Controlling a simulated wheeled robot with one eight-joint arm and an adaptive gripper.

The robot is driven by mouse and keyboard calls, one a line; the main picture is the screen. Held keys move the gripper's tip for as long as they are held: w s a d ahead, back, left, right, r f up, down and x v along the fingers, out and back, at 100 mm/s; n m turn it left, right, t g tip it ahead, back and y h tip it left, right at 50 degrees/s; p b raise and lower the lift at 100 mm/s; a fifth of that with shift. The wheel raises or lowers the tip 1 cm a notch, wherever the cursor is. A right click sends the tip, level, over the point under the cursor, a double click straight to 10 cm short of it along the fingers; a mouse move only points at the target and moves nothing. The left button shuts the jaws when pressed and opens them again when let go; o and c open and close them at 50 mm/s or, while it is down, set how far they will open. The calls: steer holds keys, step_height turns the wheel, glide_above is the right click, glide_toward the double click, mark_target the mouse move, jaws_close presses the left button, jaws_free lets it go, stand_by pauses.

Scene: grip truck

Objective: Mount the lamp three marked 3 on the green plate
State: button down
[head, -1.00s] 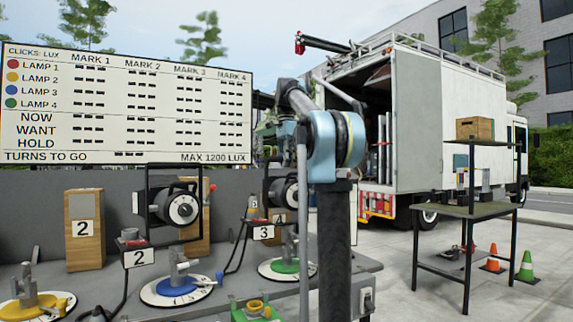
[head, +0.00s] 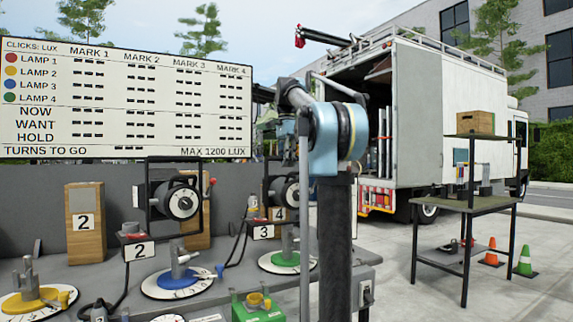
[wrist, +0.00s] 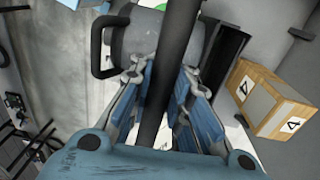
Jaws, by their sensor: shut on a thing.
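The lamp marked 3 is a dark round lamp (head: 289,192) in a black yoke, with a white 3 tag (head: 263,233) below it. In the head view it hangs over the green plate (head: 280,268), a green disc in a white dial with a grey post (head: 287,240). My arm hides its right side. I cannot tell whether lamp and post touch. In the wrist view my gripper (wrist: 161,80) is shut on the black bar (wrist: 172,45) of the yoke, with the grey lamp body (wrist: 128,45) beyond. Its fingers are mostly hidden in the head view.
Lamp 2 (head: 181,203) stands over the blue plate (head: 178,279) to the left. A wooden block marked 4 (wrist: 256,85) stands close by at right in the wrist view. A green box (head: 257,310) is in front of the green plate. The yellow plate (head: 28,300) is far left.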

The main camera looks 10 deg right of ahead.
stand_by(0.6)
steer(key=c, duration=1.4)
jaws_free()
steer(key=shift+f, duration=0.1)
steer(key=shift+w+a+r, duration=0.1)
steer(key=shift+w+r, duration=0.1)
steer(key=shift+r, duration=2.8)
steer(key=shift+w+r, duration=0.2)
steer(key=shift+r, duration=2.75)
